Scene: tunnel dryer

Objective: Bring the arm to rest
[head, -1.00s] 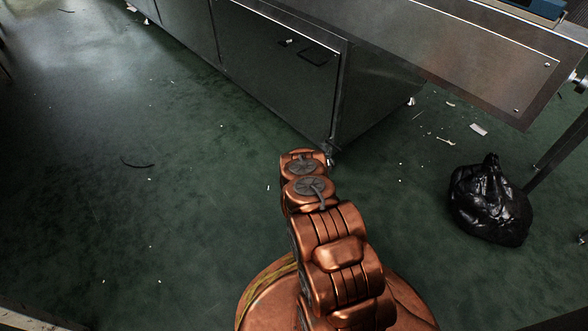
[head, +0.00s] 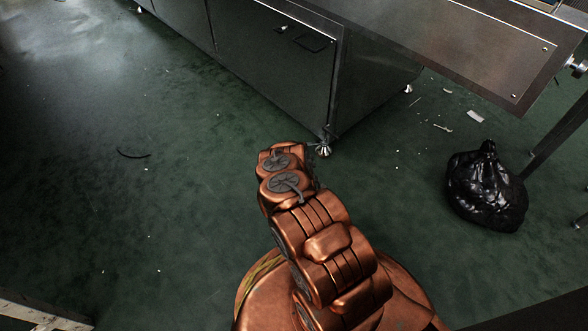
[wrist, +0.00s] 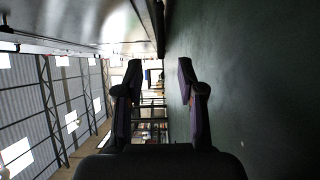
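My copper-coloured arm shows in the head view, folded above my base at the bottom middle. My gripper is hidden in the head view. In the wrist view my gripper (wrist: 160,82) has two dark fingers standing apart with a clear gap between them. Nothing is held between the fingers. The wrist picture is turned on its side, with the green floor on the right and a bright hall on the left.
A steel cabinet (head: 270,65) on feet stands ahead of my arm. A steel table (head: 470,40) reaches out at the upper right. A black bag (head: 486,188) lies on the floor at the right. The green floor (head: 110,210) is mostly clear at the left, with small scraps.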

